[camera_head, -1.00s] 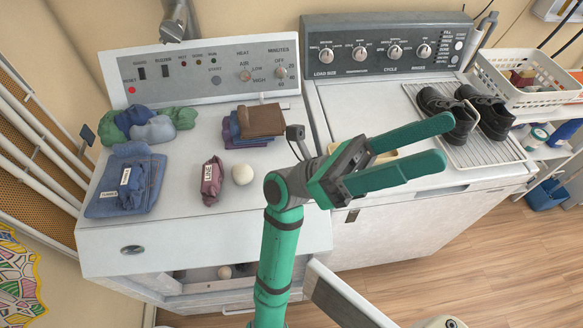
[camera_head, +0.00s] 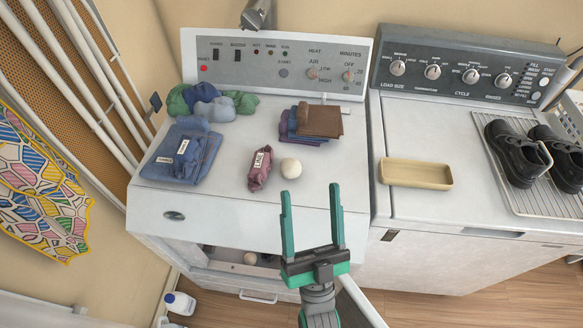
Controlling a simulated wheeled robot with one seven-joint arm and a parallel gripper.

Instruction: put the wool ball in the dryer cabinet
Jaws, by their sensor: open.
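A cream wool ball (camera_head: 291,168) sits on the white top of the dryer (camera_head: 222,215), just right of a small labelled mauve cloth bundle. A second pale ball (camera_head: 250,258) lies inside the open front of the dryer cabinet (camera_head: 215,262), low in the view. My gripper (camera_head: 311,199) is open and empty. Its two green fingers point away from me, apart from each other, in front of the dryer's right part. In the picture the fingertips are just below and right of the ball on top. Part of the cabinet's inside is dark or hidden behind my gripper.
The mauve bundle (camera_head: 260,169), folded dark cloths (camera_head: 310,124), a blue folded stack (camera_head: 182,155) and crumpled cloths (camera_head: 210,102) lie on the dryer top. A tan tray (camera_head: 415,174) and black shoes (camera_head: 518,153) on a rack are on the washer at right. The dryer top's front strip is clear.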

